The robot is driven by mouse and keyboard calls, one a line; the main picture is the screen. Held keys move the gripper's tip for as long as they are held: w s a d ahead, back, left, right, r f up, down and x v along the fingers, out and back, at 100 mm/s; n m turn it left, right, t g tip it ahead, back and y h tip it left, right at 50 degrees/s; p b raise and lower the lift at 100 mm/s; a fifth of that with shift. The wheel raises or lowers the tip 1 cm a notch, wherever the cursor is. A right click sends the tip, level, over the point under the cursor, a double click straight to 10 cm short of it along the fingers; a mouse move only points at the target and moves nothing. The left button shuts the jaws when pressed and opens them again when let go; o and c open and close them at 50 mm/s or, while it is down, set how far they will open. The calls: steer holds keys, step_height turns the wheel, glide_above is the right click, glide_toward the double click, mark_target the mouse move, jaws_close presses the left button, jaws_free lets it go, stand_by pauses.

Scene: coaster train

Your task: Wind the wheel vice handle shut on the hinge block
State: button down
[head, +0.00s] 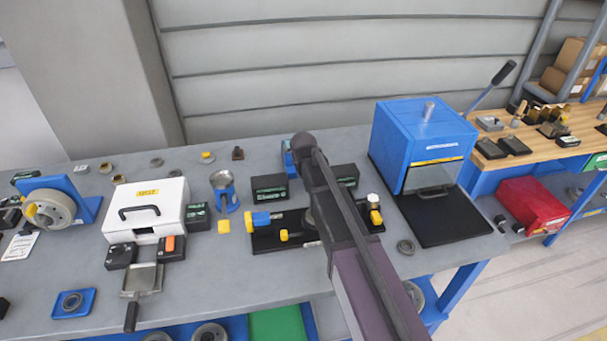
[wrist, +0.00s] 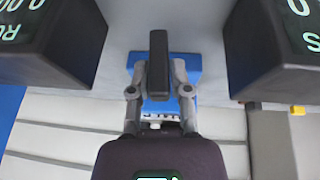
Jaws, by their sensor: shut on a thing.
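The blue wheel vice (head: 288,158) stands at the back of the grey bench, mostly hidden behind my arm in the head view. Its blue body (wrist: 190,66) also shows beyond the fingers in the wrist view. My gripper (wrist: 158,66) is shut at the vice, with a dark upright piece between its two grey finger links. This piece looks like the vice handle, but its edges against the fingers are unclear. In the head view my arm covers the grip. I cannot make out the hinge block or the gap between the vice jaws.
Black display boxes (wrist: 48,40) (wrist: 272,45) flank my gripper closely. A black fixture plate (head: 262,243) with blue and yellow parts lies in front. A blue press-like cabinet (head: 420,140) stands right, a white case (head: 146,208) left. Bare bench (head: 230,270) lies front left.

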steer(key=c, duration=0.6)
jaws_free()
steer(key=shift+o, duration=0.2)
steer(key=shift+d+y, duration=0.1)
steer(key=shift+y, duration=0.3)
steer(key=shift+y, duration=0.3)
steer(key=p+v, duration=1.3)
steer(key=v, duration=0.1)
steer(key=s+d+f+m+g+b, duration=0.1)
steer(key=s+d+g, duration=0.1)
steer(key=s+d, duration=0.7)
steer(key=s+d+f+m+g+h+b, duration=0.1)
steer(key=s+d+f+m+g, duration=0.1)
steer(key=s+d, duration=0.6)
steer(key=shift+s+d+f+h, duration=0.25)
steer(key=shift+s+d+h, duration=0.1)
steer(key=shift+d, duration=0.65)
